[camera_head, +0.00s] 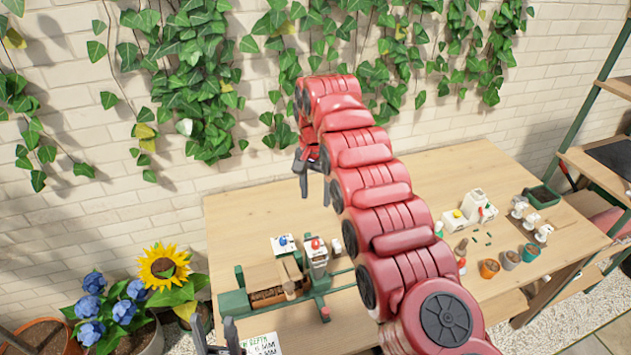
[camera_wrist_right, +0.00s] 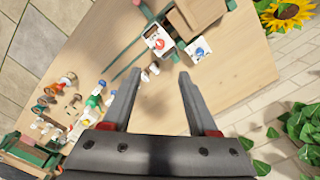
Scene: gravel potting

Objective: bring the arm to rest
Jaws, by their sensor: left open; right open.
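My red right arm reaches up across the middle of the head view. Its gripper (camera_head: 313,182) hangs in the air above the back of the table. The arm hides the middle of the table (camera_head: 240,215) in the head view.
A green-framed station with a wooden gravel box (camera_head: 268,296) and small white devices (camera_head: 316,254) stands at the left of the table. Small pots (camera_head: 489,268), a white machine (camera_head: 472,210) and a green tray (camera_head: 541,196) are at the right. The back left surface is bare.

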